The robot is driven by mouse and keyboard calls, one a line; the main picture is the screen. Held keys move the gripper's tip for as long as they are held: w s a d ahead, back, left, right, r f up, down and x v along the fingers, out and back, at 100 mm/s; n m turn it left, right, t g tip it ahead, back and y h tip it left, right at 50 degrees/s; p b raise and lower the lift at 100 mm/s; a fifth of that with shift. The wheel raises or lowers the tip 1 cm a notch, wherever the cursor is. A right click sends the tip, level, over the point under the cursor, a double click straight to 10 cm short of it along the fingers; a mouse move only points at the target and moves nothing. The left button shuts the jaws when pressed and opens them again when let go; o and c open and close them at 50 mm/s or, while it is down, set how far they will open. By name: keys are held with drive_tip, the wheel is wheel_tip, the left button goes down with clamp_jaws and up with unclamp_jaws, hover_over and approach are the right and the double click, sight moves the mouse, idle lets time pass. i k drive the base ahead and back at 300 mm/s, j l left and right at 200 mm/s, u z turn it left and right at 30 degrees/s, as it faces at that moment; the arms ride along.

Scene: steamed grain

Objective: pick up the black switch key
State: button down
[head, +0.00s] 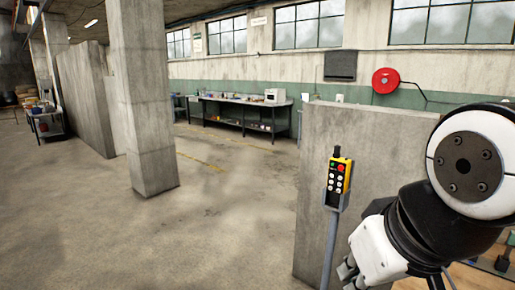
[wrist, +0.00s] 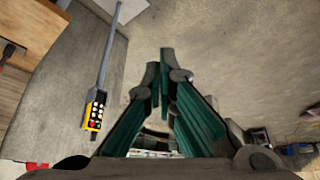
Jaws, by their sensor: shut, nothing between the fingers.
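I cannot make out the black switch key for certain in either view. A small dark item (wrist: 11,48) sits at the left edge of the wrist view, by a wooden surface (wrist: 36,22), too small to identify. My gripper (wrist: 164,72) points out over the grey floor in the wrist view, its green-sided fingers shut together with nothing between them. In the head view my gripper (head: 348,270) is low at the right, partly cut off by the bottom edge, left of the wooden surface (head: 452,278).
A yellow and black button box (head: 339,182) on a grey post stands close by my gripper, also seen in the wrist view (wrist: 95,109). A concrete partition (head: 375,130) is behind it. A pillar (head: 145,100) and a far workbench (head: 240,105) stand beyond. Open floor lies left.

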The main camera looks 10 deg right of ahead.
sight(337, 149)
drive_tip(key=z, duration=0.35)
drive_tip(key=i+j+z, duration=0.2)
drive_tip(key=z, duration=0.15)
drive_tip(key=i+j+z, duration=0.25)
drive_tip(key=z, duration=0.15)
drive_tip(key=i+j+z, duration=0.15)
drive_tip(key=j+z, duration=0.2)
